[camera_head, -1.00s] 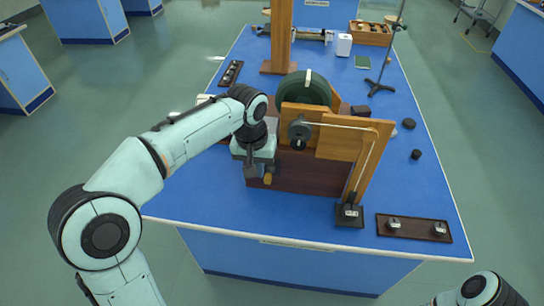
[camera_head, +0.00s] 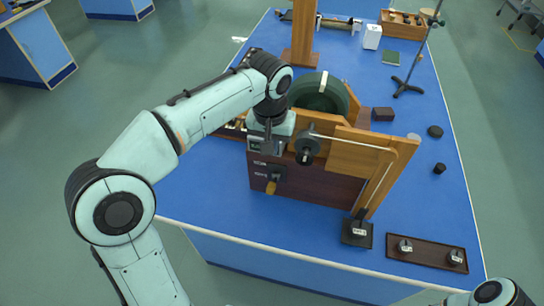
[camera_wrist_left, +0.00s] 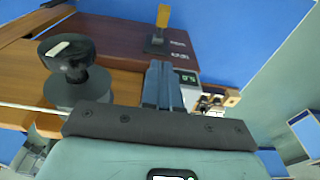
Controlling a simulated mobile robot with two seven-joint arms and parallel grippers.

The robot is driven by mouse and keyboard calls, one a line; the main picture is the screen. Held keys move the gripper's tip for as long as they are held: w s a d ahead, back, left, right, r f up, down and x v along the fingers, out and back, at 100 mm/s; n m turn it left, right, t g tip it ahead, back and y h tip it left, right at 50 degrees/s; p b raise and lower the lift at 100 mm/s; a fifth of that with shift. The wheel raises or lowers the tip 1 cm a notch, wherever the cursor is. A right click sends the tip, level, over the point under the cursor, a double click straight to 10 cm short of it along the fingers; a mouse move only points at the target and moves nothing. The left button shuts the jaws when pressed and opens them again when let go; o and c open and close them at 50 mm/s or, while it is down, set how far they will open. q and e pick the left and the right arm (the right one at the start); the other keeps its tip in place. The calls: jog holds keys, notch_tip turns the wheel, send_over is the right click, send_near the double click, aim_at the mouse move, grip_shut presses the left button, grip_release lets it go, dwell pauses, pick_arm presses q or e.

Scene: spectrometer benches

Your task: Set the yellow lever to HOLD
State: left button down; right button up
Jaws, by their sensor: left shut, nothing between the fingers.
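The yellow lever (camera_head: 271,188) is on the dark red-brown front panel (camera_head: 315,187) of the wooden apparatus. Its yellow handle points downward in the head view, from a dark pivot. Two small white labels sit left of the pivot; I cannot read them. The lever also shows at the top of the left wrist view (camera_wrist_left: 163,17), with labels beside it. My left gripper (camera_head: 267,148) is above the lever, close to the panel and apart from the handle. Its fingers (camera_wrist_left: 163,70) are shut and empty. My right gripper is out of view.
A black knob (camera_head: 307,150) sits right of my left gripper; it looms large in the wrist view (camera_wrist_left: 68,58). A green wheel (camera_head: 322,95) stands behind the panel. A dark tray with weights (camera_head: 428,252) lies at the front right. The blue bench before the panel is clear.

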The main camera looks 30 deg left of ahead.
pick_arm(q)
jog(key=b, duration=0.2)
send_over(272, 184)
notch_tip(272, 184, down, 11)
jog(key=shift+w+f, duration=0.1)
jog(key=shift+f, duration=0.05)
jog(key=shift+s+f, duration=0.25)
jog(key=shift+f, duration=0.25)
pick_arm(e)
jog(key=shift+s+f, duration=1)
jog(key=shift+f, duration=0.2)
